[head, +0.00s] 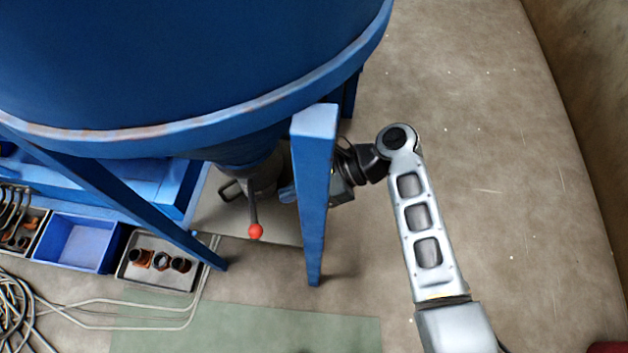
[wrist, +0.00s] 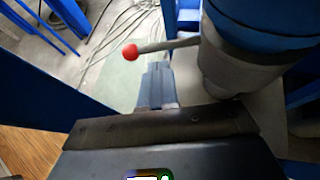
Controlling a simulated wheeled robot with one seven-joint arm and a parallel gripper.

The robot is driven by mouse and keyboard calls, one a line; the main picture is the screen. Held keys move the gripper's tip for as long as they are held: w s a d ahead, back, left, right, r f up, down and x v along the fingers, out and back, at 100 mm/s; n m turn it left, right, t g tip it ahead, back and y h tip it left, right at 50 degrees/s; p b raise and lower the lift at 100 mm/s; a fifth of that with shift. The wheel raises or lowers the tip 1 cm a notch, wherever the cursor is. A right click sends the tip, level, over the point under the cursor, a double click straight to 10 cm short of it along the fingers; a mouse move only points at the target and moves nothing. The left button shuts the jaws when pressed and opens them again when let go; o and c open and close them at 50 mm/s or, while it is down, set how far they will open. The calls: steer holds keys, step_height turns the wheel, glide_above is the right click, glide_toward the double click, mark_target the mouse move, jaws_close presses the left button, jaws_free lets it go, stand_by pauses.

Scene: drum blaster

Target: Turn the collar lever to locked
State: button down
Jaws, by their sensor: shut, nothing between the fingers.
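The collar lever (head: 252,205) is a thin dark rod with a red ball knob (head: 255,231) at its end. In the head view it hangs from the grey collar (head: 262,172) under the blue drum and points toward the picture's bottom. In the wrist view the lever (wrist: 168,45) sticks out left from the grey collar (wrist: 228,78), with the red knob (wrist: 130,51) at its tip. My gripper (head: 287,194) is shut and empty, right of the lever, partly hidden by a blue leg. In the wrist view its fingertips (wrist: 157,72) lie just below the rod; I cannot tell whether they touch.
A blue support leg (head: 313,190) stands in front of my wrist. Another slanted leg (head: 120,200) is at left. A blue bin (head: 82,243) and a grey tray (head: 150,283) with small parts lie on the floor, near hoses (head: 20,310).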

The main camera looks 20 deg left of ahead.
mark_target(252, 209)
steer(key=b+x, duration=0.1)
steer(key=x, duration=0.4)
steer(key=shift+s+a+f, duration=0.1)
steer(key=shift+a+f, duration=0.05)
steer(key=shift+a, duration=0.05)
steer(key=shift+s+a+p, duration=0.2)
steer(key=shift+p, duration=0.2)
steer(key=shift+s+a+p, duration=1)
steer(key=shift+a+p, duration=0.2)
steer(key=shift+p, duration=0.05)
